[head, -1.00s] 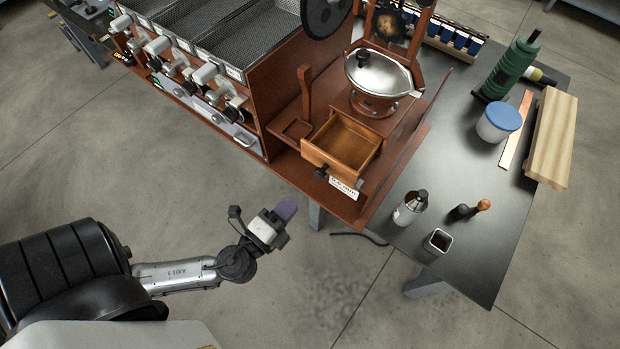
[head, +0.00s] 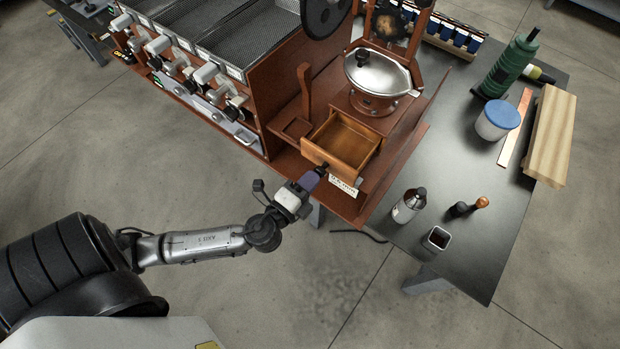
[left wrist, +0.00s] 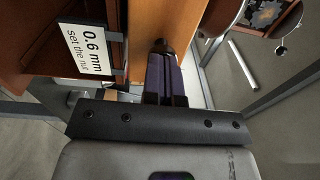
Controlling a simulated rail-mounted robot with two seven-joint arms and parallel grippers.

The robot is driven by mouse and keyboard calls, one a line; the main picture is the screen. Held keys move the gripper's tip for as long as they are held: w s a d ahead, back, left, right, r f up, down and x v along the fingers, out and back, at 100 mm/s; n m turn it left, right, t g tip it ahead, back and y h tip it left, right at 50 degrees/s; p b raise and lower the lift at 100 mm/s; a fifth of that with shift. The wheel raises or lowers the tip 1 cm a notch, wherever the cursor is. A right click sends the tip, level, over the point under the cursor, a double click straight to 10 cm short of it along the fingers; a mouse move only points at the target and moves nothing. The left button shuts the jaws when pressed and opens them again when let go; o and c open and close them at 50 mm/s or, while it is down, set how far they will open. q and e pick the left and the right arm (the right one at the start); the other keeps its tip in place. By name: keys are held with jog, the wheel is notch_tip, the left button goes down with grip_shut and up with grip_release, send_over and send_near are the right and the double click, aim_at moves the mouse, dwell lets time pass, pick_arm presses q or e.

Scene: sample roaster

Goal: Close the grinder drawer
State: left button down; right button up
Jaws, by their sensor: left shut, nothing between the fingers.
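The grinder drawer (head: 345,143) is wooden, empty and pulled open toward the front, below the grinder's silver lidded bowl (head: 380,75). My left gripper (head: 312,178) is shut with nothing in it. Its fingertips are at the drawer front, by the dark knob. In the left wrist view, the shut purple fingers (left wrist: 166,75) point at the dark knob (left wrist: 162,46) on the wooden drawer front (left wrist: 150,20). I cannot tell whether they touch it. My right gripper is not in view.
A "0.6 mm" card (head: 344,186) stands beside the drawer front and also shows in the left wrist view (left wrist: 88,48). A wooden upright (head: 306,92) stands left of the drawer. A bottle (head: 409,205) and a small dark cup (head: 437,239) stand on the table to the right.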

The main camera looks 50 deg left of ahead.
aim_at(325, 163)
pick_arm(q)
jog(key=w, duration=0.5)
jog(key=w+a, duration=0.1)
jog(key=w, duration=0.1)
jog(key=shift+w+a+p, duration=0.1)
jog(key=shift+w+p, duration=0.3)
jog(key=shift+w, duration=0.35)
jog(key=shift+a, duration=0.1)
jog(key=shift+s, duration=0.1)
